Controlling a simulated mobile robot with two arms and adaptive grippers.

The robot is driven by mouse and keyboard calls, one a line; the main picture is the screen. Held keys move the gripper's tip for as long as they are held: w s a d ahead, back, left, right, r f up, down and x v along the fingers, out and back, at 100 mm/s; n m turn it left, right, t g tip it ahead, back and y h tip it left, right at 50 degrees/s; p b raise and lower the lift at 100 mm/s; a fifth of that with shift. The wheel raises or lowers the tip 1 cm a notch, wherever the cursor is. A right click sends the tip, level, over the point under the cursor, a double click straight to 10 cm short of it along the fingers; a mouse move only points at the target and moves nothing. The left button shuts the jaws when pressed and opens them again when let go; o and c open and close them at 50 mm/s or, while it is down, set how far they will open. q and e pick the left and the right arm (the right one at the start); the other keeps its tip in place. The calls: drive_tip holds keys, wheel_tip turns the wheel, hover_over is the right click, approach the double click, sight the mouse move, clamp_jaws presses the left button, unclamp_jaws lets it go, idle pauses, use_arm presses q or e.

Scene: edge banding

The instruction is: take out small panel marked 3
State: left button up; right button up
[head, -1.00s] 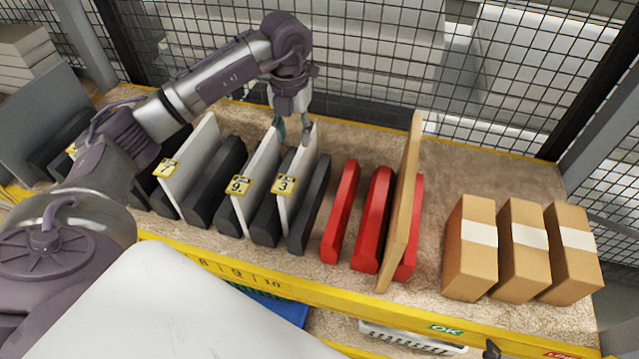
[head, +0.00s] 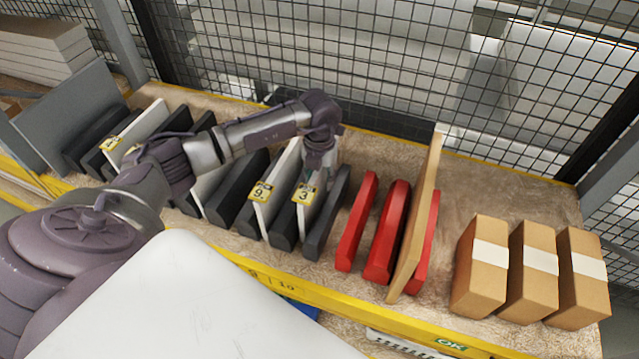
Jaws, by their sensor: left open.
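The small white panel marked 3 (head: 305,208) stands upright between dark grey dividers, its yellow label (head: 305,194) facing the front. My left gripper (head: 318,172) points down over the upper part of this panel. It is open, with its fingers low around the panel's top; the fingertips are largely hidden, and I cannot tell whether they touch it. Just left stands the white panel marked 9 (head: 270,205). My right gripper is not in view.
Dark grey dividers (head: 327,215) flank the panels. Red dividers (head: 384,235) with a tan board (head: 417,215) stand to the right, then brown boxes (head: 530,270). More panels stand left, partly behind my arm. A wire mesh fence (head: 380,60) closes the back.

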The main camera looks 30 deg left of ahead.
use_arm(q)
clamp_jaws()
idle(0.4)
